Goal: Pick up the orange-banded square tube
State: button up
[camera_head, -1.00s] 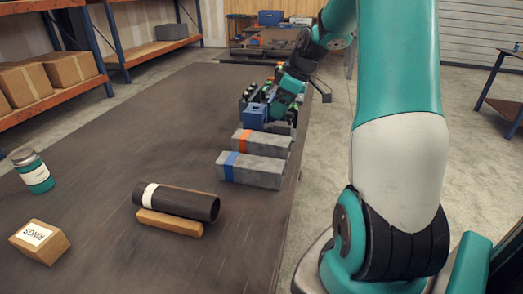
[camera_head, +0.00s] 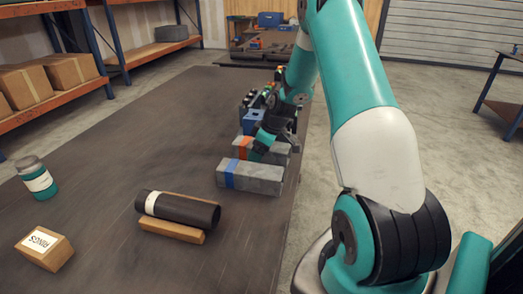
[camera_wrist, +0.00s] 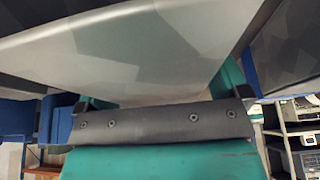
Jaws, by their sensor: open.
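The orange-banded square tube (camera_head: 241,149) is grey and lies across the right edge of the dark table in the head view. Its right part is partly hidden by my gripper. My gripper (camera_head: 257,149) is open, tilted down at this tube, just right of the orange band. In the wrist view, a large grey faceted surface (camera_wrist: 150,55) fills the space in front of the green fingers. It looks like a square tube; no band shows on it there. I cannot tell whether the fingers touch it.
A blue-banded square tube (camera_head: 260,180) lies close in front. A blue holder (camera_head: 253,119) and other small items stand just behind. A black pipe (camera_head: 178,208) lies by a wooden block (camera_head: 171,230). A bottle (camera_head: 37,178) and a box (camera_head: 44,248) are left. The table's middle-left is clear.

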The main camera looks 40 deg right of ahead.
jog(key=shift+f, duration=0.15)
jog(key=shift+w, duration=0.1)
jog(key=c, duration=1.3)
